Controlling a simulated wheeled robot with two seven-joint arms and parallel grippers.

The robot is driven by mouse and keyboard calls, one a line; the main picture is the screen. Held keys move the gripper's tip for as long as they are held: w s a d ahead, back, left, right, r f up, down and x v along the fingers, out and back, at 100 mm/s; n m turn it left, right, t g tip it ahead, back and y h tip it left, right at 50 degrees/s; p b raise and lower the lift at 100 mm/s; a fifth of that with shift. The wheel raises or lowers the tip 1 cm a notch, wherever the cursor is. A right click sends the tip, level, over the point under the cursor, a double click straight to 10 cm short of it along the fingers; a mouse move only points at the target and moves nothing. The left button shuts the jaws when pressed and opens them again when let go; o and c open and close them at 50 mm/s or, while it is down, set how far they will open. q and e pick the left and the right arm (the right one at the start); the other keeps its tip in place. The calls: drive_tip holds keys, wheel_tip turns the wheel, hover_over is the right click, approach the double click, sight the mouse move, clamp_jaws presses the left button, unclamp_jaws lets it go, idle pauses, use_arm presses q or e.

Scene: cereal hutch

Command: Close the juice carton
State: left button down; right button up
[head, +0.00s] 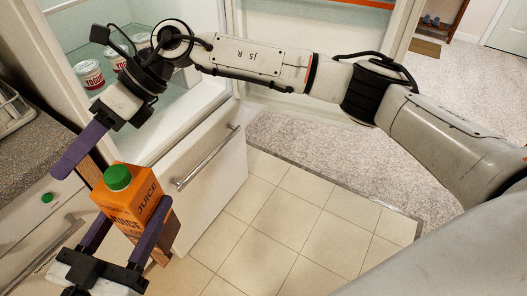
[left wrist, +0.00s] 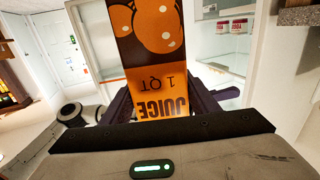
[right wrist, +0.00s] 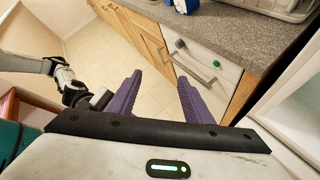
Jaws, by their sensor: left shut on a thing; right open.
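The orange juice carton (head: 125,207) is held near the lower left of the head view, above the floor beside the cabinet front. A green cap (head: 118,177) shows on its top; I cannot tell how tightly it sits. My left gripper (head: 125,228) is shut on the carton's sides. The carton (left wrist: 158,75) also fills the middle of the left wrist view, its lettering upside down. My right gripper (head: 70,160) is beside and slightly above the carton, apart from the cap. In the right wrist view its purple fingers (right wrist: 158,92) are spread and empty.
An open fridge with yogurt cups (head: 90,73) stands behind my right gripper. A white front with a bar handle (head: 205,160) is close right of the carton. The grey counter (head: 25,130) is at left, above a white front with a green round spot (head: 47,198). Tiled floor (head: 290,215) is clear.

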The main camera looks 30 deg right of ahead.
drive_tip(key=w+d+f+m+t+y, duration=0.3)
drive_tip(key=w+d+f+t, duration=0.1)
drive_tip(key=f, duration=0.3)
drive_tip(key=s+d+f+m+t+h, duration=0.35)
drive_tip(key=d+f+m+t, duration=0.35)
drive_tip(key=m, duration=1)
drive_tip(key=s+d+f+m+t+h, duration=0.35)
drive_tip(key=d+f+m, duration=0.4)
drive_tip(key=m, duration=0.85)
use_arm(q)
drive_tip(key=shift+r, duration=0.3)
use_arm(e)
drive_tip(key=s+d+f+m+g+h, duration=0.2)
drive_tip(key=s+d+f+m, duration=0.3)
drive_tip(key=s+f, duration=0.4)
drive_tip(key=s+d+f+m+g+h, duration=0.3)
drive_tip(key=s+f+m, duration=0.3)
drive_tip(key=s+f, duration=0.2)
drive_tip(key=shift+s+d+f, duration=0.35)
drive_tip(key=shift+s+d, duration=0.4)
drive_tip(key=shift+d, duration=0.1)
